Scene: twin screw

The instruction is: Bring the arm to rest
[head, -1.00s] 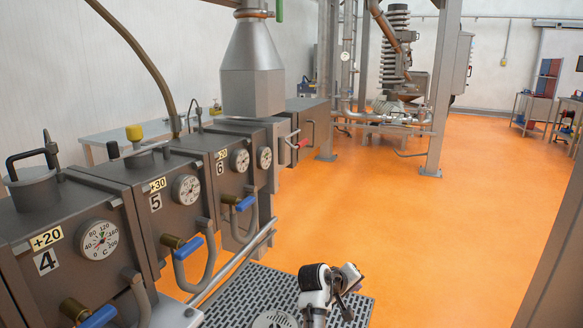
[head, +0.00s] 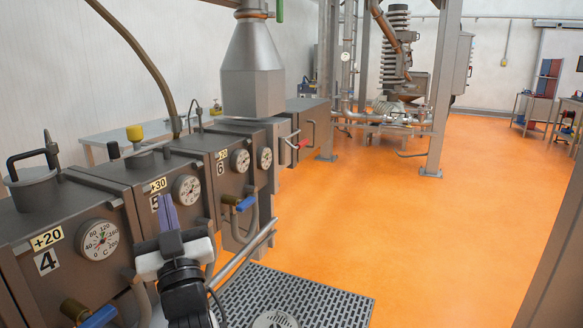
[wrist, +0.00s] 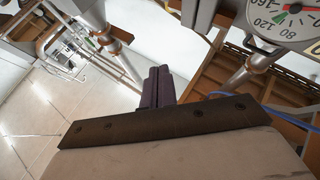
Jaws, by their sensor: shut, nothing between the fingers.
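My gripper (head: 168,213) stands at the lower left of the head view, pointing up, with its purple fingers together and nothing between them. It is in front of the grey machine block marked 5 (head: 122,213) and hides part of that block's front, including its valve handle. In the wrist view the closed fingers (wrist: 158,87) show above the dark bracket, and part of a gauge (wrist: 285,20) is at the top right.
Grey machine blocks with gauges line the left; block 4 (head: 75,272) has a blue-handled valve (head: 98,317). Block 6 has another blue handle (head: 245,203). A pipe rail (head: 240,253) runs along the front. A perforated platform (head: 325,303) lies below. The orange floor (head: 450,230) is open on the right.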

